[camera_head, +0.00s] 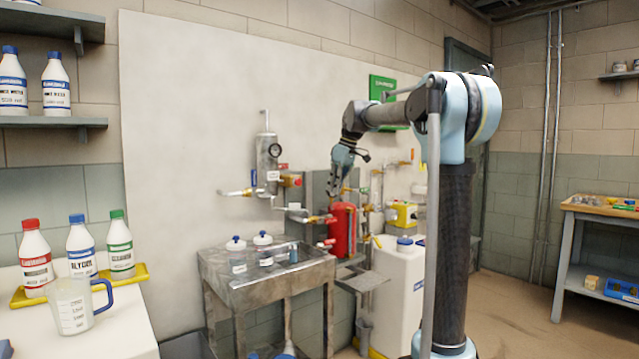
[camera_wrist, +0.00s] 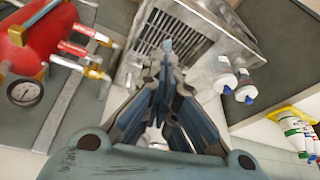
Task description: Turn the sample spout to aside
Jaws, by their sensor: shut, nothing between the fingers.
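My gripper (camera_head: 334,188) points down in front of the wall pipework, left of the red tank (camera_head: 342,231). In the wrist view my gripper (camera_wrist: 166,50) is shut and empty, with its fingertips over the slotted metal sink top (camera_wrist: 205,22). A thin bent metal pipe (camera_head: 294,210) comes off the pipework below the grey cylinder and runs over the sink bench (camera_head: 228,262). It may be the sample spout, but it is too small to be sure.
Two small blue-capped bottles (camera_head: 236,243) stand on the bench. A grey cylinder with a gauge (camera_head: 268,160) hangs on the wall. A large white container (camera_head: 400,275) stands right of the bench. Bottles and a jug (camera_head: 72,305) are at left. The floor at right is free.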

